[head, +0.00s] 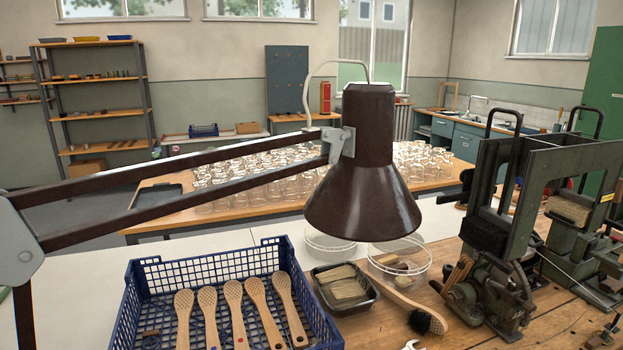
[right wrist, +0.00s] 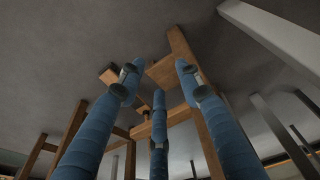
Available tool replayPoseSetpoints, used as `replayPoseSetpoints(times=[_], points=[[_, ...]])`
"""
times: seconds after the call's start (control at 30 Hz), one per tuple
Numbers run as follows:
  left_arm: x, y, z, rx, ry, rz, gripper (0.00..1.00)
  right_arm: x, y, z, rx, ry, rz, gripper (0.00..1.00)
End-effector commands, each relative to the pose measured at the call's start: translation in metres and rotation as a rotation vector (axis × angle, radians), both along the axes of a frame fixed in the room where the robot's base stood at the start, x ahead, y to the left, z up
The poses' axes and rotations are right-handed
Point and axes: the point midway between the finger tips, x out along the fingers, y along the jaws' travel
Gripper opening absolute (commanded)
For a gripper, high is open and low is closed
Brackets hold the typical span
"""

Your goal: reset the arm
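My right gripper (right wrist: 158,80) shows in the right wrist view. Its blue, banded fingers with dark pads are spread apart, with nothing between them. It points at a wooden stool-like frame (right wrist: 172,118) with upright legs; I cannot tell how far away that is. Neither gripper and neither of my arms can be made out in the head view, so my left gripper is out of sight.
A dark brown lamp (head: 365,170) on a hinged arm spans the head view above the bench. Below are a blue crate (head: 140,272) with several perforated wooden brush bodies (head: 234,292), a dark tray (head: 352,309), a black-bristled brush (head: 427,321) and a dark machine (head: 490,290).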

Motion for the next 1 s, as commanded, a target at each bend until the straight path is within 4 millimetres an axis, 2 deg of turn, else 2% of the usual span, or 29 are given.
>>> replayPoseSetpoints(times=[0.03, 0.2, 0.3, 0.4, 0.53, 0.67, 0.77, 1.0], points=[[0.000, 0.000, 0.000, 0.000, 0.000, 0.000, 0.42, -0.011, -0.002, -0.030, -0.004, 0.022, 0.003, 0.35], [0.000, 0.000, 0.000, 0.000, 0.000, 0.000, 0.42, -0.054, -0.008, -0.114, -0.008, 0.062, 0.011, 0.35], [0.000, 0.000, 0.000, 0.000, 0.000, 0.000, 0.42, -0.089, -0.013, -0.154, -0.012, 0.086, 0.016, 0.35], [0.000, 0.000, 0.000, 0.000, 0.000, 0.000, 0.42, -0.125, -0.020, -0.185, -0.015, 0.106, 0.021, 0.35], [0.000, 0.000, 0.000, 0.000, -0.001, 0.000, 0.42, -0.164, -0.027, -0.209, -0.018, 0.124, 0.026, 0.35], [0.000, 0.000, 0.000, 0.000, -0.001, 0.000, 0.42, -0.187, -0.032, -0.219, -0.020, 0.133, 0.030, 0.35], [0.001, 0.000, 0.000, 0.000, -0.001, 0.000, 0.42, -0.194, -0.033, -0.221, -0.020, 0.135, 0.031, 0.35], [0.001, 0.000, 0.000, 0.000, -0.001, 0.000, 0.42, -0.194, -0.033, -0.221, -0.020, 0.135, 0.031, 0.35]])
